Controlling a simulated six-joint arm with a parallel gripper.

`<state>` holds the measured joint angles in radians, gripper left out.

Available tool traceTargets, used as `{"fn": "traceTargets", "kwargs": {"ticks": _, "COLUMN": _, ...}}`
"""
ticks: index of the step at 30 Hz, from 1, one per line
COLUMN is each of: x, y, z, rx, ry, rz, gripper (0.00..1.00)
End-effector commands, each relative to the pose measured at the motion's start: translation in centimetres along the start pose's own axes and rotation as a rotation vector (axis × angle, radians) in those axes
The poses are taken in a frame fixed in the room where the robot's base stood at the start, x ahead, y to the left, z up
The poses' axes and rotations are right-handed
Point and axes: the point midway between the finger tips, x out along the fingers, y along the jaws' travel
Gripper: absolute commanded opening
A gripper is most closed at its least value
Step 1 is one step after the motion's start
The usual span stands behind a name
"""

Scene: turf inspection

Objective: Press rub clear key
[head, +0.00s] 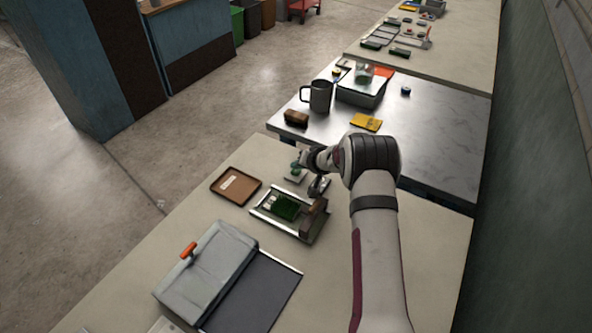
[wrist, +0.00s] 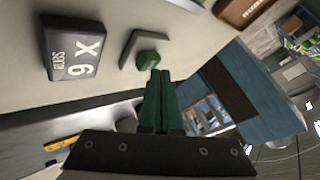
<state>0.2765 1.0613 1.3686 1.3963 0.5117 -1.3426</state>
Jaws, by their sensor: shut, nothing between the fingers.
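The green key (head: 296,171) sits on a small pale base on the near table, just beyond the turf fixture. In the wrist view the green key (wrist: 148,59) is a faceted knob on a grey wedge-shaped base (wrist: 130,52). My gripper (head: 298,163) is shut and empty, close over the key. In the wrist view my gripper's dark green fingers (wrist: 161,73) are together, their tips at the key's lower edge. I cannot tell whether they touch it. A dark counter box (wrist: 73,47) reading "RUBS" and a 9 or 6 with an X stands left of the key.
The fixture holding green turf (head: 285,206) stands in front of the key. A brown tray (head: 235,186) lies to the left. A grey case with an orange handle (head: 206,268) is nearer. A mug (head: 318,96) and brown block (head: 296,118) stand on the table behind.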

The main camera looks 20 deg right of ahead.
Motion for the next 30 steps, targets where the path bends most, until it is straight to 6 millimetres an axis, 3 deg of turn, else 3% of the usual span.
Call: {"fn": "traceTargets", "kwargs": {"ticks": 30, "x": 0.63, "y": 0.49, "z": 0.49, "rx": -0.001, "ry": -0.001, "rz": 0.001, "gripper": 0.0}}
